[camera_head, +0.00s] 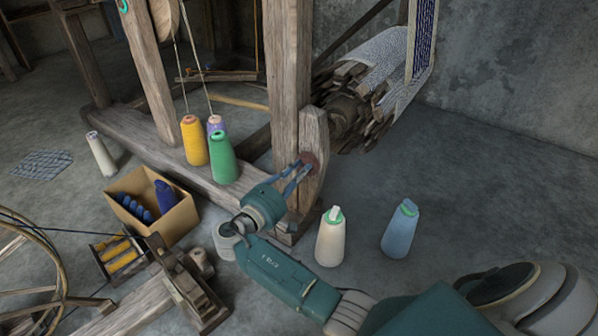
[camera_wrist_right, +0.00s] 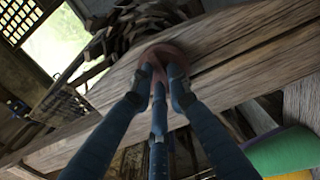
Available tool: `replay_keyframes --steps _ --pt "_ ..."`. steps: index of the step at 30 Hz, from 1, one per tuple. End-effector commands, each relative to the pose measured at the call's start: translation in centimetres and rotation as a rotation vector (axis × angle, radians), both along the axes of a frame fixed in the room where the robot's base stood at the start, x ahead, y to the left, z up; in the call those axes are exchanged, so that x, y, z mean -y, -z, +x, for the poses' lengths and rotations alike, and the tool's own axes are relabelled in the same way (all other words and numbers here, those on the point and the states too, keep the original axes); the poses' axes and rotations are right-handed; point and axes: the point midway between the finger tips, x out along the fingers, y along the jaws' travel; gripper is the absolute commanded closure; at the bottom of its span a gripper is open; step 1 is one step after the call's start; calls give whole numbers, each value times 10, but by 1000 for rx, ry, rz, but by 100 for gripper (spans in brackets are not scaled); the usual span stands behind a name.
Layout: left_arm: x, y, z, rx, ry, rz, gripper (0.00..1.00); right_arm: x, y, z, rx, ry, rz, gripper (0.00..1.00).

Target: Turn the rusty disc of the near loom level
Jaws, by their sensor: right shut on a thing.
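The rusty disc (camera_head: 308,159) is a small reddish-brown round piece on the front face of the near loom's wooden post (camera_head: 316,128). In the right wrist view the disc (camera_wrist_right: 166,54) sits on the wooden beam, with its middle partly hidden behind my fingers. My right gripper (camera_head: 300,170) reaches up to the disc from the lower left, its blue fingers shut on it. In the right wrist view the fingertips of my right gripper (camera_wrist_right: 160,78) meet at the disc. My left gripper is in neither view.
Yellow (camera_head: 194,141) and green (camera_head: 222,158) thread cones stand on the loom's base beam. White (camera_head: 330,238) and blue (camera_head: 400,229) cones stand on the floor right of my arm. A cardboard box (camera_head: 180,219) and a wooden wheel (camera_head: 62,262) are at left.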

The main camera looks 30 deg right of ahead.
Motion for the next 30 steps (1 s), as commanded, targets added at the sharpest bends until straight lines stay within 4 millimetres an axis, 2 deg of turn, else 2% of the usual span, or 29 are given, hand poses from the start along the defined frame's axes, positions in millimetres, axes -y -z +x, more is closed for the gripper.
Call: replay_keyframes --steps 4,5,7,8,16,20,23,30 --pt "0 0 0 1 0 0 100 -1 2 -1 -1 2 5 100" --pt "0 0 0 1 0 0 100 -1 2 -1 -1 2 4 80" --pt "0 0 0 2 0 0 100 0 2 -1 -1 2 5 66" --pt "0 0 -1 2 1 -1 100 0 2 -1 -1 1 4 65" --pt "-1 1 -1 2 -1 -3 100 -1 1 0 -1 1 2 65" --pt "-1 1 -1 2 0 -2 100 -9 1 -4 0 -1 2 65" --pt "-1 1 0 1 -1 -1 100 -24 2 -10 -1 -2 5 65" --pt "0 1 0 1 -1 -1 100 -72 2 -30 -1 -2 6 65"
